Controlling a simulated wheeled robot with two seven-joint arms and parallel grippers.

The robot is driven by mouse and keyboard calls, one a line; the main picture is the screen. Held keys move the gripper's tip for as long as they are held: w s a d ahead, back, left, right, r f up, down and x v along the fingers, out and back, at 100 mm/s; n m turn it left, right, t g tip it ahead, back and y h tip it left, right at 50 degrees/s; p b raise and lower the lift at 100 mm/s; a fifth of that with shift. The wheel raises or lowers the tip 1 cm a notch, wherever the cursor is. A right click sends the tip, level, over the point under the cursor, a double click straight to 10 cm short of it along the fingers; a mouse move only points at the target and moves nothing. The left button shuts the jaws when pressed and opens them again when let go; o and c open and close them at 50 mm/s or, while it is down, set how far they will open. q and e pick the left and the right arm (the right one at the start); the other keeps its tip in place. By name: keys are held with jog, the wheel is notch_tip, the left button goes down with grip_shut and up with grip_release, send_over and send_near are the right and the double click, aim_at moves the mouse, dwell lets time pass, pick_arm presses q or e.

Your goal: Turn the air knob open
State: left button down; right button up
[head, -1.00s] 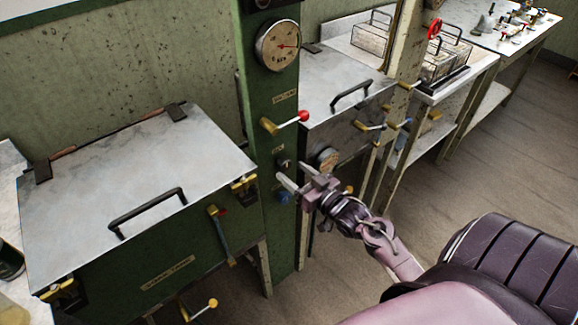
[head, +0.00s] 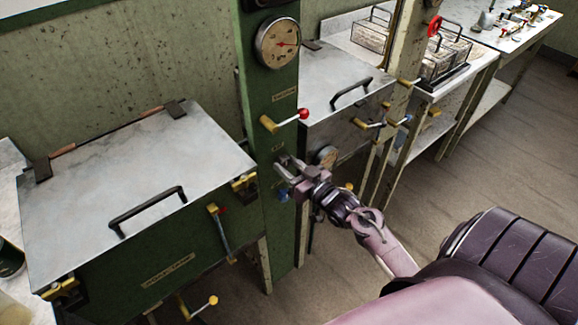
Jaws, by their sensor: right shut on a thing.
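The air knob (head: 282,161) is a small grey knob on the front of the green column, under a small label, and mostly hidden by my right gripper. My right gripper (head: 283,168) is at the column face, its fingers shut on this knob. How far the knob is turned cannot be seen. A blue knob (head: 283,196) sits just below the fingers, partly covered. My left gripper is not in view.
The green column (head: 275,120) also carries a gauge (head: 278,43) and a red-tipped lever (head: 303,114) above the gripper. Lidded basins stand left (head: 90,165) and right (head: 330,75) of the column. Open floor (head: 440,180) lies at right.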

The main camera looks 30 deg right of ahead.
jog(key=n+p, duration=0.1)
jog(key=n, duration=0.3)
jog(key=shift+n, duration=0.3)
jog(key=n, duration=0.4)
jog(key=shift+g+p, duration=0.3)
jog(key=shift+p, duration=0.05)
jog(key=n, duration=0.4)
jog(key=shift+n+h+p, duration=0.3)
jog(key=shift+h, duration=0.1)
jog(key=shift+a+n, duration=0.1)
jog(key=shift+n, duration=1.8)
jog(key=shift+h, duration=0.3)
jog(key=o, duration=1)
